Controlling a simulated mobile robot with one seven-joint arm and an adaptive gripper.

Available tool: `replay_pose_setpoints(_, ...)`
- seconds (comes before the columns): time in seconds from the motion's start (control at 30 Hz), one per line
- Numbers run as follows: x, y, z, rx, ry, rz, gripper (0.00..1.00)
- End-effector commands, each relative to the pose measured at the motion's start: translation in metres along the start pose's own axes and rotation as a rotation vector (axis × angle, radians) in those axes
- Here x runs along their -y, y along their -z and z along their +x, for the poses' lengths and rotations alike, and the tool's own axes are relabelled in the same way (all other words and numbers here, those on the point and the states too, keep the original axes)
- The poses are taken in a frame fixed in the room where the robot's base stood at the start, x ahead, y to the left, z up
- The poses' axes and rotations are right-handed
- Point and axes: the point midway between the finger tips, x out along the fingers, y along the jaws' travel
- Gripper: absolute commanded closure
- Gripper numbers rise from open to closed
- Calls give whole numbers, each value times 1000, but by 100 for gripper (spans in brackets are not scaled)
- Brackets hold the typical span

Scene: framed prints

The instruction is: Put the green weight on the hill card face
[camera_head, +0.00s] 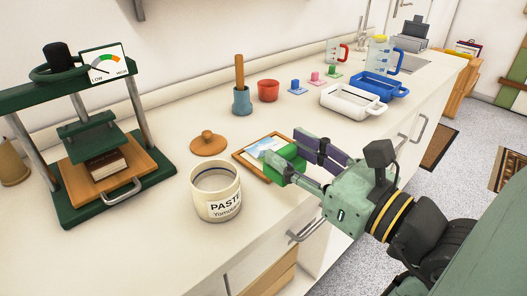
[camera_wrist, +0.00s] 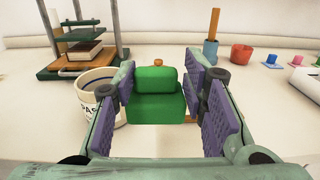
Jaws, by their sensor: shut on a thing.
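My gripper (camera_head: 288,154) is shut on the green weight (camera_wrist: 155,104), a block with a narrower raised top, held between the purple-padded fingers. In the head view the weight (camera_head: 292,157) is partly hidden by the fingers. The hill card (camera_head: 257,149) is a picture with blue sky in a wooden frame on the counter. The weight and fingers cover its right part in the head view. I cannot tell whether the weight touches the card.
A paste jar (camera_head: 216,193) stands left of the card, with a wooden lid (camera_head: 208,143) behind it. A green press (camera_head: 90,135) stands at left. A blue pot with a wooden handle (camera_head: 241,98), a red bowl (camera_head: 268,91) and a white tray (camera_head: 350,103) are farther back.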

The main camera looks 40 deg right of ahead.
Motion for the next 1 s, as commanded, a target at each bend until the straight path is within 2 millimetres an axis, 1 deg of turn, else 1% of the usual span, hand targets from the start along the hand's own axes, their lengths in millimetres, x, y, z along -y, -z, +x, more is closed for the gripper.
replay_pose_setpoints(0.07, 0, 7, -1, 2, 8, 0, 100)
replay_pose_setpoints(0.17, 4, 10, 6, 2, 10, 2, 100)
replay_pose_setpoints(0.27, 14, 11, 25, 0, 6, 3, 100)
replay_pose_setpoints(0.6, 58, 18, 102, 1, 7, 3, 100)
replay_pose_setpoints(0.7, 68, 21, 120, 2, 9, 2, 100)
replay_pose_setpoints(0.8, 76, 22, 130, 2, 11, 0, 100)
replay_pose_setpoints(0.9, 78, 24, 135, 3, 12, -2, 100)
replay_pose_setpoints(1.0, 79, 34, 136, 2, 13, 2, 100)
